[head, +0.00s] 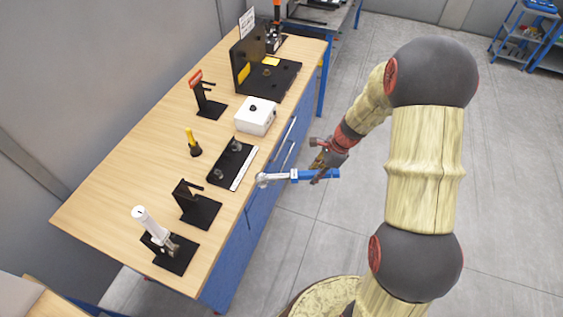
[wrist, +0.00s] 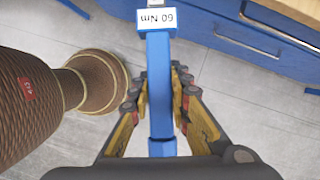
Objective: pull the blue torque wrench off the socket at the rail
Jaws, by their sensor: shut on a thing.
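The blue torque wrench (head: 315,174) is in my gripper (head: 325,160), which is shut on its blue handle. Its silver ratchet head (head: 262,180) points left, toward the bench's front edge, and looks clear of the rail. In the wrist view the blue handle (wrist: 160,85) runs between the fingers of my gripper (wrist: 160,92), with a "60 Nm" label near the top; the head is cut off there. The black rail plate (head: 228,168) lies on the bench with a light strip along its front and small grey pieces on it. I cannot tell which piece is the socket.
The wooden bench (head: 115,190) has blue drawers below. On it are a white box (head: 256,116), a yellow-and-black tool (head: 193,142), an empty black stand (head: 197,205) and a white tool (head: 150,225) on a holder.

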